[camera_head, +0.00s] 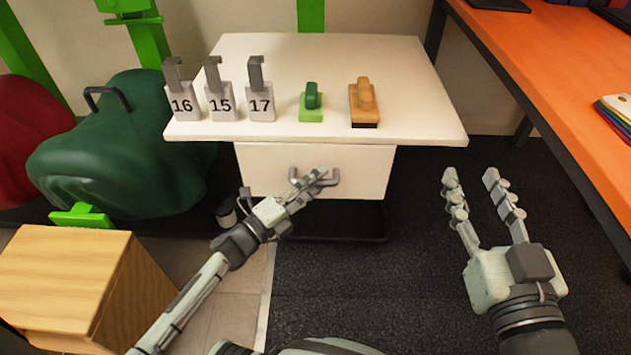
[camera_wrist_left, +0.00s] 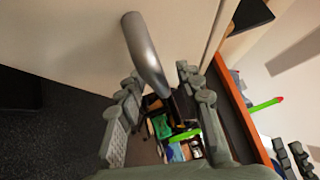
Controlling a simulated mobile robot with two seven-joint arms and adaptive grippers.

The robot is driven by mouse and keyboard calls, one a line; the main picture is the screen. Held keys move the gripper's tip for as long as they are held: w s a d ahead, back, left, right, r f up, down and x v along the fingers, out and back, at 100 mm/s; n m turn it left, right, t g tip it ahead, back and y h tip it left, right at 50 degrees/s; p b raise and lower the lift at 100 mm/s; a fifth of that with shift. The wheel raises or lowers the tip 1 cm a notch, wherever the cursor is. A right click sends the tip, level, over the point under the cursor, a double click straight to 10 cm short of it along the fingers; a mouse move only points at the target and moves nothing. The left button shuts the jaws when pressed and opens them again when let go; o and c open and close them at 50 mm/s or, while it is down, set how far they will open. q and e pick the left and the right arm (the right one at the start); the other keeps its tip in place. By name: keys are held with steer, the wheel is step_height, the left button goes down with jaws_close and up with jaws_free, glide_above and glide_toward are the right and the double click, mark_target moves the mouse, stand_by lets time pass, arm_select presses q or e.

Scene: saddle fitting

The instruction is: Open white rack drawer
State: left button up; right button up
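The white rack (camera_head: 400,70) has a white drawer (camera_head: 365,165) under its top, with a grey bar handle (camera_head: 333,179) on the drawer front. The drawer front sits below the overhanging top, and I see no clear gap. My left gripper (camera_head: 312,177) is at the handle, partly covering it. In the left wrist view, the handle (camera_wrist_left: 147,52) reaches down towards the space between the spread fingers of my left gripper (camera_wrist_left: 158,85). Contact cannot be told. My right gripper (camera_head: 470,177) is open and empty, to the right of the drawer and apart from it.
Three numbered tags (camera_head: 221,103), a green-handled block (camera_head: 311,103) and a wooden-handled brush (camera_head: 363,103) stand on the rack top. An orange table (camera_head: 560,80) is at right. A wooden box (camera_head: 65,280) and a green saddle-like form (camera_head: 110,150) are at left. Dark floor lies in front.

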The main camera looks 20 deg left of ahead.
arm_select(q)
steer(key=shift+c, duration=0.4)
jaws_close()
steer(key=shift+s, duration=0.15)
